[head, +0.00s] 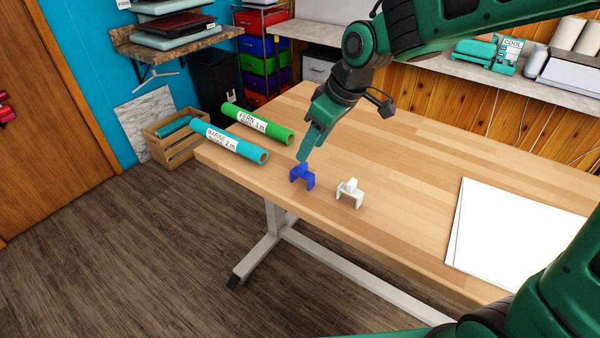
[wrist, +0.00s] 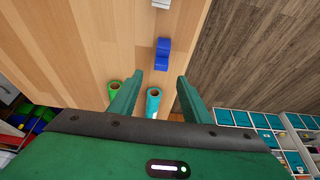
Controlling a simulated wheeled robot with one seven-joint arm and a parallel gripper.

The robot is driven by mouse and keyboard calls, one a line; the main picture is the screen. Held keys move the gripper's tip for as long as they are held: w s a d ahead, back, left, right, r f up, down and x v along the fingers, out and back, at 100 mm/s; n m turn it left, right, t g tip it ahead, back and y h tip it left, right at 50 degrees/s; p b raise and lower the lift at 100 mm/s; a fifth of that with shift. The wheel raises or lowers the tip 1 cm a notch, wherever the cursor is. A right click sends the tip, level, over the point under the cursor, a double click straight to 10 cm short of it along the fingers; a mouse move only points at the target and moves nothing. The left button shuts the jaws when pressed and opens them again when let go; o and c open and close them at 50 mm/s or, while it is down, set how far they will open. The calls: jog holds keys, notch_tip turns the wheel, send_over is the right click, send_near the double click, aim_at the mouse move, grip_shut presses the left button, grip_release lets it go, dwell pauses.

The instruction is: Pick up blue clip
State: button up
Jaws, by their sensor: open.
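The blue clip (head: 302,175) stands on the wooden table near its front edge in the head view. In the wrist view the blue clip (wrist: 162,54) lies beyond my fingertips, roughly in line with the gap between them. My gripper (head: 304,158) is just above and behind the blue clip in the head view, pointing down. In the wrist view my gripper (wrist: 160,83) has its two green fingers spread apart with nothing held. Whether a finger touches the clip cannot be told.
A white clip (head: 349,193) stands right of the blue one. A teal roll (head: 230,142) and a green roll (head: 258,123) lie on the table to the left. White sheets (head: 520,235) lie at the right. The table (head: 400,170) is clear between.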

aim_at(301, 170)
jog(key=x, duration=0.8)
jog(key=shift+f, duration=0.15)
jog(key=shift+d, duration=0.1)
grip_shut()
